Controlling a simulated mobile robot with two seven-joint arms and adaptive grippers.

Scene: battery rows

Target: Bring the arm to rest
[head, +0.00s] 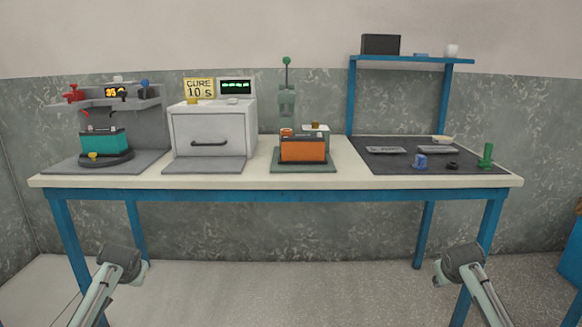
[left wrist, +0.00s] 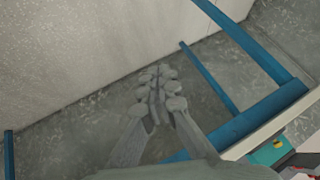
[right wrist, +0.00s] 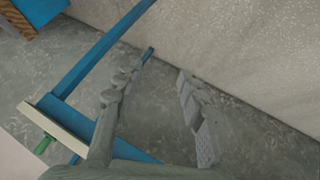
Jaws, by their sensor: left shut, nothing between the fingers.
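In the head view, my left arm (head: 112,275) reaches in from the lower left and my right arm (head: 470,275) from the lower right. Both stay low, in front of the bench, and no fingers can be made out there. In the left wrist view, my left gripper (left wrist: 158,85) has its fingers together with nothing between them, over bare floor beside the bench frame. In the right wrist view, my right gripper (right wrist: 157,75) has its fingers apart and empty, also over floor near a blue bench leg.
The bench (head: 230,182) with blue legs carries a teal battery (head: 104,143) on a round stand, a white oven (head: 210,135), an orange battery (head: 303,149) at a press, and a dark mat (head: 400,148) with small parts. A blue shelf (head: 410,59) stands behind. Floor in front is clear.

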